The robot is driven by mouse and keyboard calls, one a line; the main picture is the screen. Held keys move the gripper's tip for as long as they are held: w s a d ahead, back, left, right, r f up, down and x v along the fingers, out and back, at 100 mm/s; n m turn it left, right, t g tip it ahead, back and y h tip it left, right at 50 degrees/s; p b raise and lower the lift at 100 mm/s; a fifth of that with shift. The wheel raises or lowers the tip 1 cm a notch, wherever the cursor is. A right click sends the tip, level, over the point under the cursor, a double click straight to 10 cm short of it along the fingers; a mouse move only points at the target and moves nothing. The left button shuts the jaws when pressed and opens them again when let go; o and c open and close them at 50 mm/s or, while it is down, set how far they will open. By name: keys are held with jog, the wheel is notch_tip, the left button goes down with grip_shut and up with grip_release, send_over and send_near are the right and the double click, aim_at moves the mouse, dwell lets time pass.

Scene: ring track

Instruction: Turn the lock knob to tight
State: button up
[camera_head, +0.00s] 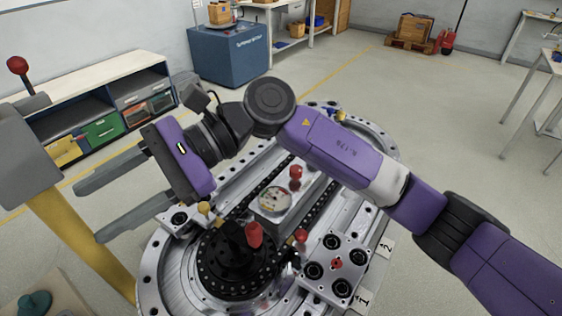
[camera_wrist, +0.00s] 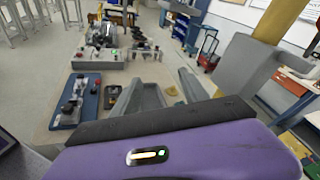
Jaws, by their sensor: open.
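A silver ring track (camera_head: 165,250) lies below my arm in the head view. Red knobs stand on it: one on the black round hub (camera_head: 254,235), one behind the dial gauge (camera_head: 295,172), and one small one near the square plate (camera_head: 300,236). I cannot tell which is the lock knob, and no tight mark is readable. My gripper (camera_head: 92,211) is open and empty, left of the track with its fingers pointing left, apart from these knobs. Its fingers also show in the wrist view (camera_wrist: 158,88), pointing toward a bench with controls.
A yellow post with a grey head (camera_head: 75,235) stands close to my gripper at the left. A shelf bench with bins (camera_head: 100,130) and a blue cabinet (camera_head: 228,55) stand behind. The wrist view shows a blue box with black knobs (camera_wrist: 78,100).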

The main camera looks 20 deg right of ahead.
aim_at(296, 168)
jog(key=w+d+f+n+t+h, duration=0.1)
jog(key=w+d+f+n+h, duration=0.1)
jog(key=d, duration=0.5)
jog(key=w+d+f+n+t+h, duration=0.1)
jog(key=w+d+f+n+h, duration=0.1)
jog(key=w+d+f+h, duration=0.2)
jog(key=w+d+f+n+t+h, duration=0.2)
jog(key=w+d+h, duration=0.3)
jog(key=d, duration=0.6)
jog(key=shift+w+f+n+h, duration=0.4)
jog(key=shift+w+f, duration=0.2)
jog(key=shift+f, duration=0.3)
jog(key=d+h, duration=0.1)
jog(key=d, duration=0.2)
jog(key=w+d+r+h, duration=0.1)
jog(key=d, duration=0.2)
jog(key=w+d+n+h, duration=0.1)
jog(key=d, duration=0.2)
jog(key=shift+w+r+t, duration=0.25)
jog(key=shift+r+t, duration=0.05)
jog(key=shift+r, duration=0.1)
jog(key=shift+d, duration=0.3)
notch_tip(296, 168, down, 8)
jog(key=shift+a+r+p, duration=0.1)
jog(key=shift+r+p, duration=0.1)
jog(key=shift+p, duration=0.5)
